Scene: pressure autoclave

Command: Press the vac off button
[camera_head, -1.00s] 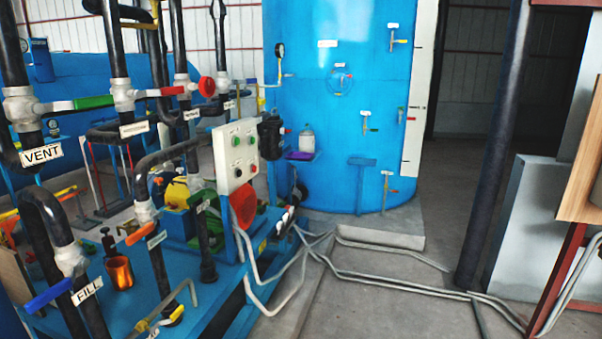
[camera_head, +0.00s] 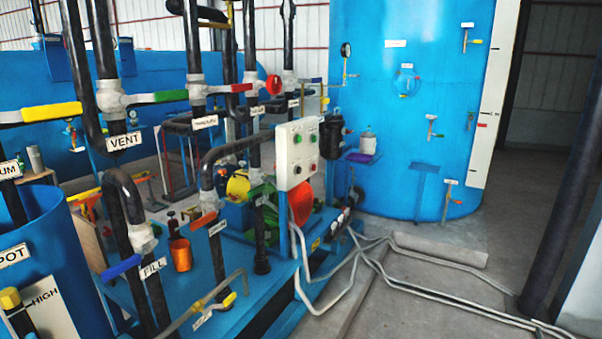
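A pale control box (camera_head: 297,153) stands on a blue post near the middle of the head view. Its face carries several small round buttons, green and red or dark. A green button (camera_head: 297,139) sits at the upper left of the face and a red one (camera_head: 313,167) at the lower right. The lettering beside the buttons is too small to read, so I cannot tell which one is vac off. Neither of my grippers shows in the view.
Black pipes with coloured valve handles and a VENT label (camera_head: 124,141) stand left of the box. A blue pot (camera_head: 40,240) is at the lower left. A large blue tank (camera_head: 400,90) stands behind. Grey conduits (camera_head: 440,292) cross the floor at right, where open floor lies.

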